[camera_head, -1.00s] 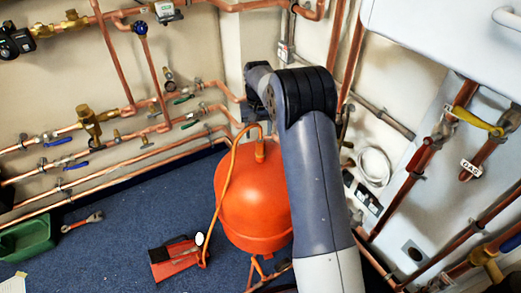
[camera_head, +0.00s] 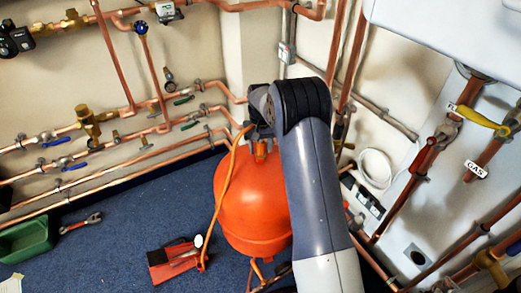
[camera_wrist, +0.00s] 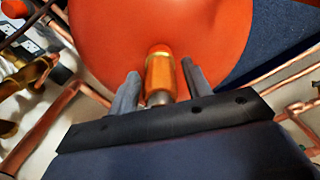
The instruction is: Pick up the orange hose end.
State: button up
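The orange hose (camera_head: 226,182) runs from the red pressure tank (camera_head: 252,208) top down its left side to the floor. In the wrist view, the orange-gold hose end (camera_wrist: 160,78) stands at the tank, with a metal stub below it in the picture. My gripper (camera_wrist: 160,69) has its two grey fingers on either side of the hose end. A narrow gap shows on each side, so the gripper looks open around it. In the head view my wrist covers most of the hose's top bend.
Copper pipes with blue-handled valves (camera_head: 66,161) line the wall at left. A white boiler (camera_head: 450,30) hangs at right.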

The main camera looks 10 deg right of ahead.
grip_shut()
jog(key=shift+r, duration=0.15)
notch_tip(320, 180, up, 10)
jog(key=shift+f+p, duration=0.1)
jog(key=shift+p, duration=0.95)
jog(key=shift+r+p, duration=2.25)
